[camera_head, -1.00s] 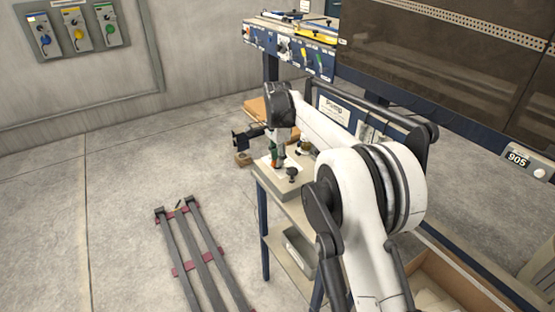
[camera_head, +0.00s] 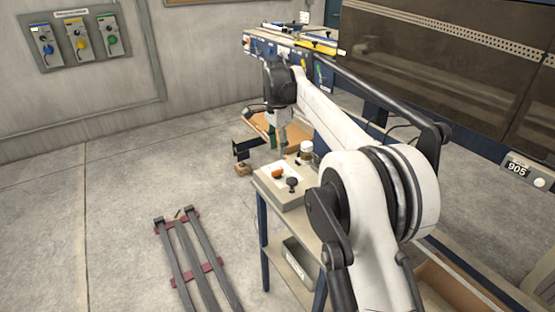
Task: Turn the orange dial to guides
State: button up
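The orange dial (camera_head: 278,174) is a small orange knob on a white sheet (camera_head: 268,184) on top of the small bench. Its markings are too small to read, so I cannot tell which way it points. My gripper (camera_head: 277,150) hangs above and just behind the dial in the picture, pointing down, and appears clear of it. Its fingers are small and partly overlap the background, so I cannot tell whether they are open or shut. A dark knob (camera_head: 292,183) stands to the right of the dial.
A jar (camera_head: 306,150) stands at the back of the bench (camera_head: 286,203). A brown board (camera_head: 258,124) lies behind it. The large machine (camera_head: 430,60) fills the upper right. A rail frame (camera_head: 185,255) lies on the floor at left.

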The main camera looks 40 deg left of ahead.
jog(key=shift+r, duration=1.4)
